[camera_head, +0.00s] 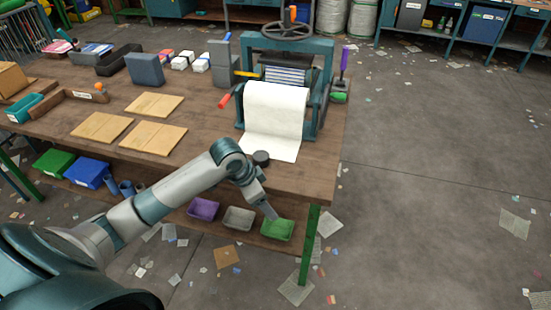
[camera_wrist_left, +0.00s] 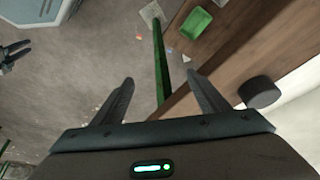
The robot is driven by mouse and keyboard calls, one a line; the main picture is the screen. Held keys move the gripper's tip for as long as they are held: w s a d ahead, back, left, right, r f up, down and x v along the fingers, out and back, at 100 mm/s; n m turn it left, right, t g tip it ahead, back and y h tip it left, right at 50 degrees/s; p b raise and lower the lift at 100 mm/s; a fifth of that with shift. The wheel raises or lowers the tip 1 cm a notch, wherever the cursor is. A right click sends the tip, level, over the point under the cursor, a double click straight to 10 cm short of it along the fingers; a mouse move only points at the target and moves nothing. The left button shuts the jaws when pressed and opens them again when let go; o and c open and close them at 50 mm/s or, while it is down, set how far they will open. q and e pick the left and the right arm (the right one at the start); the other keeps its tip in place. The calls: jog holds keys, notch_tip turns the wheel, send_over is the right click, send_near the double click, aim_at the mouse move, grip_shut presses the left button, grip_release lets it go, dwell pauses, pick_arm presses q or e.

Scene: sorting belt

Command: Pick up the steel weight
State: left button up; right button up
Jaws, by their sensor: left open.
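The steel weight (camera_head: 261,158) is a short dark cylinder standing near the front edge of the wooden workbench, at the near end of the white sheet. In the left wrist view the weight (camera_wrist_left: 260,92) is to the right of my left gripper (camera_wrist_left: 160,82), outside the fingers. That gripper is open with nothing between its fingers. In the head view my left gripper (camera_head: 270,211) points down just off the bench's front edge, nearer to me than the weight. A small dark forked shape (camera_wrist_left: 14,50) at the wrist view's left edge may be my right gripper; its opening is unclear.
A roller press (camera_head: 284,75) stands behind the weight, with the white sheet (camera_head: 272,120) coming out of it. Wooden boards (camera_head: 147,138) lie to the left. Below the bench edge are purple (camera_head: 203,208), grey (camera_head: 239,218) and green (camera_head: 277,229) trays. A green table leg (camera_head: 308,245) stands at the corner.

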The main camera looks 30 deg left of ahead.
pick_arm(q)
jog(key=w+a+r, duration=0.4)
jog(key=a+r, duration=0.2)
jog(key=r, duration=0.3)
jog(key=w+a+r, duration=0.4)
jog(key=a+r, duration=0.3)
jog(key=r, duration=0.1)
jog(key=shift+w+a+r+n, duration=0.25)
jog(key=shift+r+n, duration=0.15)
pick_arm(e)
jog(key=s+d+f, duration=0.3)
jog(key=s+f, duration=0.6)
jog(key=s, duration=0.4)
jog(key=shift+f+g, duration=0.3)
jog(key=shift+g, duration=0.1)
pick_arm(q)
jog(key=p, duration=0.3)
send_over(261, 157)
jog(key=s+a, duration=0.1)
jog(key=s, duration=0.1)
jog(key=shift+t, duration=0.3)
notch_tip(261, 157, down, 11)
jog(key=shift+a+f, duration=0.15)
jog(key=shift+f, duration=0.05)
pick_arm(e)
jog(key=r, duration=0.1)
jog(key=s+r, duration=0.1)
jog(key=r, duration=0.1)
jog(key=shift+d, duration=0.2)
